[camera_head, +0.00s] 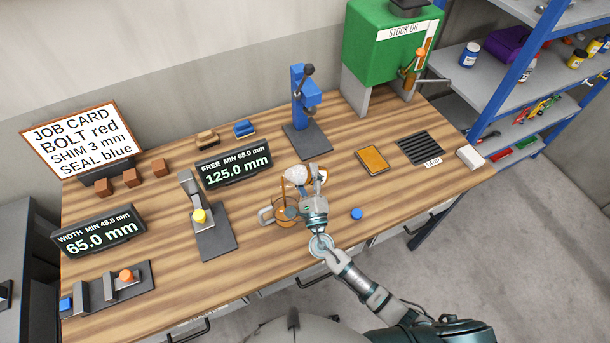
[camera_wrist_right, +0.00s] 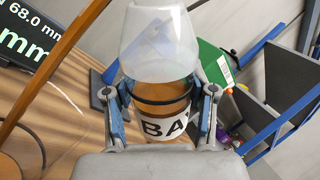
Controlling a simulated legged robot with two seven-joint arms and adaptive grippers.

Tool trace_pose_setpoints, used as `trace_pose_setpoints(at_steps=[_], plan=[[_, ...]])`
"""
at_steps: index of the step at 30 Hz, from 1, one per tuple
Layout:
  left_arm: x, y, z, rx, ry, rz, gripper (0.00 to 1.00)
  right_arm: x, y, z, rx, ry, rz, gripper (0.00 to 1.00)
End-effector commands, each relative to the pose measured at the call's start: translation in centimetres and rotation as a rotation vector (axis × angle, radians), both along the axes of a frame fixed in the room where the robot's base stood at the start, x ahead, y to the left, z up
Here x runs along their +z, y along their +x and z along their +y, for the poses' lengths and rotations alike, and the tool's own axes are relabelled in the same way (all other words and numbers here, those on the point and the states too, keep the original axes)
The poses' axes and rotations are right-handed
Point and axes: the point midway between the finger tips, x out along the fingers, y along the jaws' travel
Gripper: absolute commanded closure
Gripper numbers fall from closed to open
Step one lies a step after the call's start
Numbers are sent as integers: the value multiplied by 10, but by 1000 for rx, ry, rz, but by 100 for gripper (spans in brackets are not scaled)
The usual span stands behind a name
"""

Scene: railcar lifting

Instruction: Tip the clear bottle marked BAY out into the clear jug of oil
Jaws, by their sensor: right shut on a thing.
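The clear bottle marked BAY (camera_wrist_right: 165,128) is between the fingers of my right gripper (camera_wrist_right: 162,112), which is shut on it. Its label reads "BA", with the rest cut off by a finger. Its clear upper part (camera_wrist_right: 155,40) points away from the wrist. An amber-brown tone shows in its lower part. In the head view my right gripper (camera_head: 305,203) is just right of the clear jug (camera_head: 284,213), which holds amber oil and has its handle at the left. The gripper partly hides the jug. No pouring stream is visible. My left gripper is not in view.
A thin wooden stick (camera_head: 283,187) stands up at the jug. A blue cap (camera_head: 356,213) lies to the right. A display reading 125.0 mm (camera_head: 234,167) and a blue press (camera_head: 305,105) stand behind. The bench front right of the jug is mostly clear.

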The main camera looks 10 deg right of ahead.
Motion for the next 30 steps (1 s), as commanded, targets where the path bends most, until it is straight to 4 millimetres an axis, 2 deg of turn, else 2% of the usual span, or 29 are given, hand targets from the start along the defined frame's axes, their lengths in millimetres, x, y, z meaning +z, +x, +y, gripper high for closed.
trace_pose_setpoints(at_steps=[8, 30], plan=[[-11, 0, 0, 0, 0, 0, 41, -5, 1, -5, 0, -110, -39, 92], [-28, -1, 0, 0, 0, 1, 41, -29, 3, -8, 1, -606, -213, 92]])
